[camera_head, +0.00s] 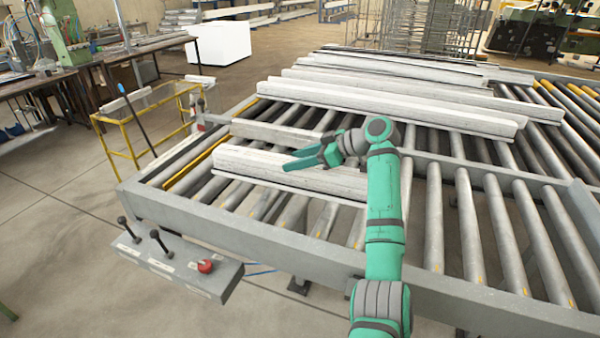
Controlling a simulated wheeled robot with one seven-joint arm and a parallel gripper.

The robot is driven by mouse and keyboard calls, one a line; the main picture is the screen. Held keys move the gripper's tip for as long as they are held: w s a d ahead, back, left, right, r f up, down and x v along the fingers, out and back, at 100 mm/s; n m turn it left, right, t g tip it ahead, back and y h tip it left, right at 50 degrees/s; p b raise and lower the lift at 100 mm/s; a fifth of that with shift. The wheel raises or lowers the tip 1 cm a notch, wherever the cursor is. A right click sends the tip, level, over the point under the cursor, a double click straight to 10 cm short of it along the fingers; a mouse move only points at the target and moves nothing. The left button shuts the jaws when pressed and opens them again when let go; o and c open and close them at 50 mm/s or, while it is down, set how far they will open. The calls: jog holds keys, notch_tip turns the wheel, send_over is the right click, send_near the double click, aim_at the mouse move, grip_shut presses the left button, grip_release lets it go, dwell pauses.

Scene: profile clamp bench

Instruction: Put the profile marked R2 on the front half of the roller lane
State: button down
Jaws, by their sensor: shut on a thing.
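A roller lane (505,245) with grey metal rollers fills the middle of the view. A pale grey profile (245,163) lies lengthwise across the rollers at its front left. My gripper (292,163) reaches in from the right and is shut on this front profile near its middle, hiding part of its top. A shorter-looking profile (268,132) lies just behind it, its right end partly hidden by my gripper and wrist. Longer profiles (400,112) lie farther back. No R2 mark is legible on any profile. I cannot tell whether the held profile touches the rollers.
A grey frame rail (290,250) edges the lane in front, with a lever box (180,265) and red knob below left. A yellow stand (125,130) is at left. Bare rollers lie right of my arm. A stack of profiles (400,68) covers the far end.

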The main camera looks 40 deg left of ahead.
aim_at(337, 171)
jog(key=shift+d+f, duration=0.35)
jog(key=shift+d, duration=0.1)
notch_tip(337, 171, down, 3)
jog(key=shift+f, duration=0.15)
jog(key=c, duration=0.8)
grip_release()
jog(key=shift+f, duration=0.1)
jog(key=shift+c, duration=0.2)
jog(key=shift+w+d, duration=0.1)
jog(key=shift+d, duration=0.05)
jog(key=v, duration=1.2)
